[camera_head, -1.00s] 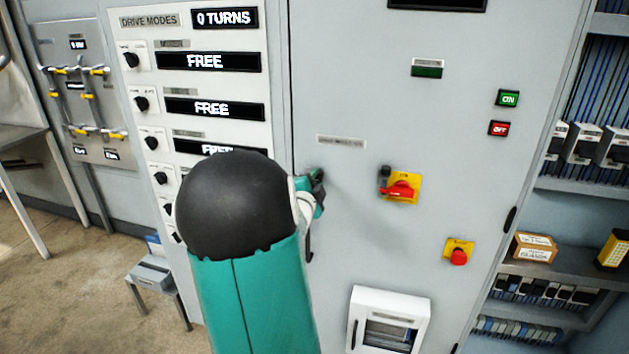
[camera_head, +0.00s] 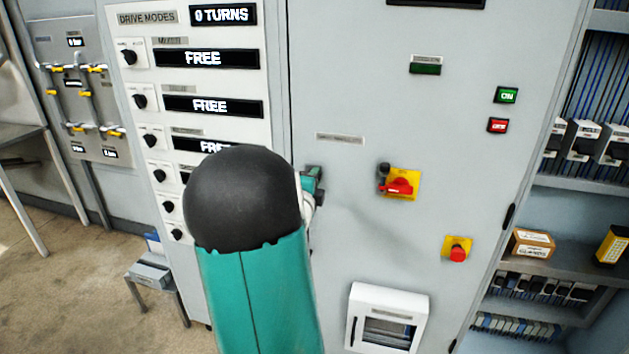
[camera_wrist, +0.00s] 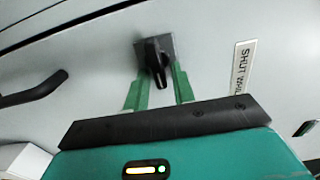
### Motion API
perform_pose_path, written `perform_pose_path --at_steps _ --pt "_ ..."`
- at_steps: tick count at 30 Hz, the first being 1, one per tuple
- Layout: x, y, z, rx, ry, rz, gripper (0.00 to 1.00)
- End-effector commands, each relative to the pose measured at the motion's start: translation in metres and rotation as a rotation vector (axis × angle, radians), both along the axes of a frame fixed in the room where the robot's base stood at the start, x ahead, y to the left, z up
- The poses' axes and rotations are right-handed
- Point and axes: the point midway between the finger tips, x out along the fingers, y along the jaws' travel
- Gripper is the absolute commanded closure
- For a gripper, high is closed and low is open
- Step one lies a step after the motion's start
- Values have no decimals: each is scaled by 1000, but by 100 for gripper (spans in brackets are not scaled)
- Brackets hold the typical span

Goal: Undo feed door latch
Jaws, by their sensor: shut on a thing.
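In the wrist view, a black latch knob (camera_wrist: 152,56) stands on a small grey plate on a pale grey panel. Its grip points down in the picture. My gripper (camera_wrist: 158,80) has its two green fingers on either side of the knob, shut on it. In the head view, my gripper (camera_head: 313,182) is at the grey cabinet front, partly behind my own arm, and the latch cannot be made out there. A black handle (camera_wrist: 34,90) lies to the left in the wrist view. A label reading "SHUT" (camera_wrist: 242,68) is to the right.
Right of my gripper on the cabinet are a red rotary switch on yellow (camera_head: 398,185) and a red button (camera_head: 457,250). A white framed box (camera_head: 388,320) sticks out below. The drive modes panel (camera_head: 205,90) is to the left.

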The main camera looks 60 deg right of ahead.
Motion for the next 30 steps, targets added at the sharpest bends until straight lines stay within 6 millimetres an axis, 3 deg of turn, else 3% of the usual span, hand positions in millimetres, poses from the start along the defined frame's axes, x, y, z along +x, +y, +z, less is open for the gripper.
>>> perform_pose_path --at_steps 4,5,6,14,19,30 --pt "2 1 0 1 0 3 97" --pt "2 1 0 1 0 3 73" --pt "2 1 0 1 1 3 66" --pt "1 1 0 0 1 2 66" --pt "0 11 0 2 0 3 66" --pt "-12 87 0 1 -2 5 66"
